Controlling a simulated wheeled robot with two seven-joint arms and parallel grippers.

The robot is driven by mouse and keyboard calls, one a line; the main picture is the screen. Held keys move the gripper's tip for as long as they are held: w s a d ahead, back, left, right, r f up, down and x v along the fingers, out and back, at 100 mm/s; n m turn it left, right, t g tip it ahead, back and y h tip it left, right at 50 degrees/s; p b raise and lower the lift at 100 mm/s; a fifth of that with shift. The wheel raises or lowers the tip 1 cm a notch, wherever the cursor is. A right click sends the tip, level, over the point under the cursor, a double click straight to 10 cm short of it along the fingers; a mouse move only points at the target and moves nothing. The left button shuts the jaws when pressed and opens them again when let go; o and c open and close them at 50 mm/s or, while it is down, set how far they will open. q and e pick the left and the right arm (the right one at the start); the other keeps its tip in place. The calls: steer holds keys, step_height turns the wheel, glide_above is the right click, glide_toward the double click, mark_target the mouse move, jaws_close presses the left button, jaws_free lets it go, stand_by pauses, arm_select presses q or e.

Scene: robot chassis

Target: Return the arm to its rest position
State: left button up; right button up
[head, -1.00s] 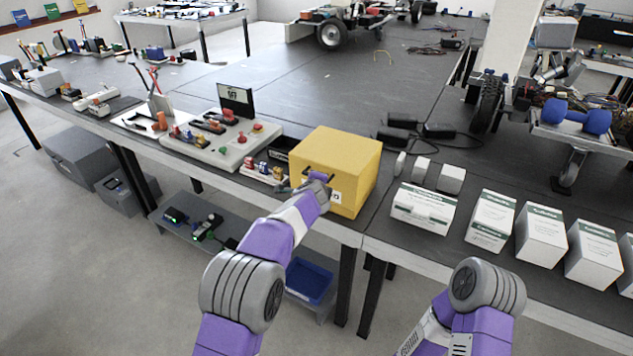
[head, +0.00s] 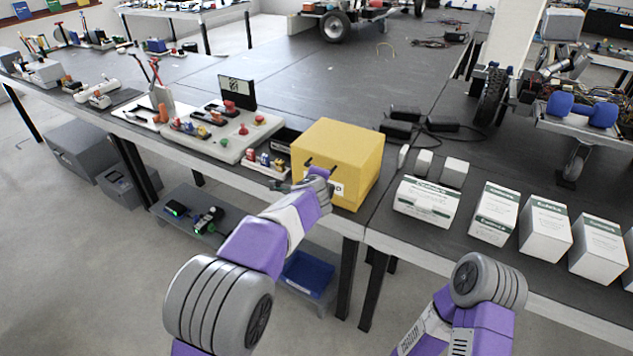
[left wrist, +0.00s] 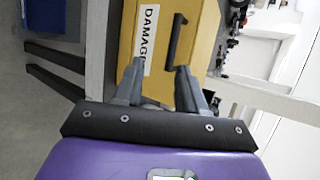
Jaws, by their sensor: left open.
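My left arm reaches from the bottom of the head view toward the front of a yellow box. My left gripper (head: 296,182) is near the box's lower front, partly hidden by my own wrist. In the left wrist view the gripper (left wrist: 158,78) has its two fingers apart with nothing between them. The yellow box (head: 336,150) stands on the table edge; the left wrist view shows its face (left wrist: 195,45) with a black handle (left wrist: 175,42) and a white label reading "DAMAG". My right arm shows at the lower right, with its gripper out of view.
White boxes (head: 426,203) line the table's front edge on the right. A control panel (head: 222,132) with a small black display stands left of the yellow box. A blue bin (head: 307,274) sits on the lower shelf. The floor at lower left is clear.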

stand_by(0.3)
arm_select(q)
steer(key=s+a+f+n+g+p, duration=0.1)
steer(key=s+a+f+n+g, duration=0.2)
steer(key=f, duration=0.5)
steer(key=s+a+f+n+g+h+p, duration=0.1)
steer(key=s+a+f+n, duration=0.15)
steer(key=s+f, duration=0.4)
steer(key=s+a+f+n+g+p, duration=0.1)
steer(key=s+a+f+n+g, duration=0.15)
steer(key=f, duration=0.75)
steer(key=s+f+n+g+h+p, duration=0.1)
steer(key=s+f+n, duration=0.3)
steer(key=s+n, duration=0.4)
steer(key=s+a+f+n+g+h+p, duration=0.1)
steer(key=s+n, duration=0.7)
steer(key=s, duration=1.1)
step_height(320, 180, down, 4)
steer(key=g+p, duration=0.1)
steer(key=g, duration=0.1)
steer(key=shift+s+a+g+h+p, duration=0.15)
steer(key=shift+a+g+h+p, duration=0.05)
steer(key=shift+g+h+p, duration=0.15)
steer(key=shift+r, duration=0.1)
